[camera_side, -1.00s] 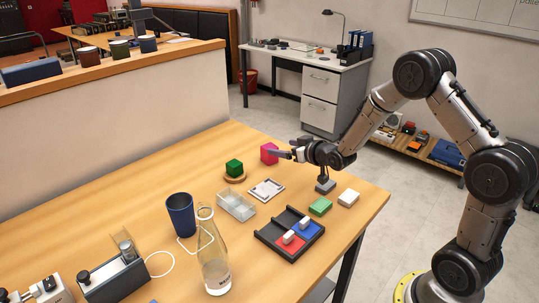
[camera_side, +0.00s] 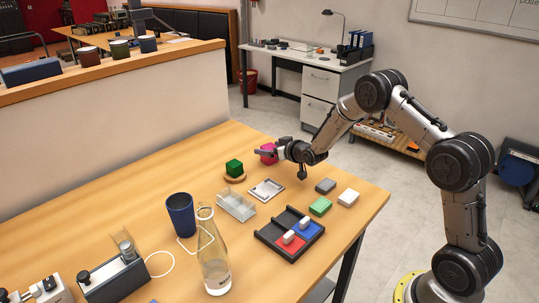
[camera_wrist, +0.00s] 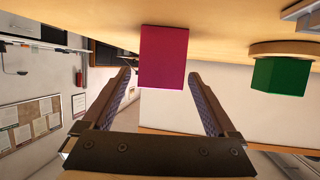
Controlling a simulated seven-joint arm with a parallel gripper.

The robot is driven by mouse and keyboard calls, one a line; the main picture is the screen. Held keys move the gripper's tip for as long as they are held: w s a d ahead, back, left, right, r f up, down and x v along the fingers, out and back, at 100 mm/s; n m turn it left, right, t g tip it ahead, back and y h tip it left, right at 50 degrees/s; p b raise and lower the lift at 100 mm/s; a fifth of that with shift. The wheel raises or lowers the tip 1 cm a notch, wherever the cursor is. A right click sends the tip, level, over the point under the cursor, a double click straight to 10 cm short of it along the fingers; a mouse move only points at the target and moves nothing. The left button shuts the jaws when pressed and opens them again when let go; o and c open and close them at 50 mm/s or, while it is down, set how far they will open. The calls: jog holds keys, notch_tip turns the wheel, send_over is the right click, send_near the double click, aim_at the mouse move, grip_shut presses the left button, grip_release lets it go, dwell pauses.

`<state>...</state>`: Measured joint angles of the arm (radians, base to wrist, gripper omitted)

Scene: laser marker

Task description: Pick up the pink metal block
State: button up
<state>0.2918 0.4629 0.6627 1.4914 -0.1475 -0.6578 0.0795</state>
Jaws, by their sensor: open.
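The pink block (camera_side: 268,152) stands on the wooden table near its far edge, partly hidden behind my gripper in the side view. In the wrist view, where the picture is upside down, the pink block (camera_wrist: 163,57) stands ahead, between the lines of the two fingers. My gripper (camera_side: 262,151) is held level and low above the table. In the wrist view my gripper (camera_wrist: 160,85) is open and empty, one finger on each side of the block's line. Whether the fingertips reach past the block's near face I cannot tell.
A green block (camera_side: 234,168) on a round wooden coaster stands left of the pink block. A white frame-like plate (camera_side: 266,190), a clear tray (camera_side: 236,205) and grey, green and white blocks lie nearer. A black tray (camera_side: 262,238), bottle (camera_side: 214,255) and blue cup (camera_side: 181,214) stand further forward.

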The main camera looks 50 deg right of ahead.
aim_at(269, 146)
jog(key=shift+x, duration=1.8)
jog(key=shift+r, duration=0.1)
grip_shut()
jog(key=shift+w+r, duration=0.1)
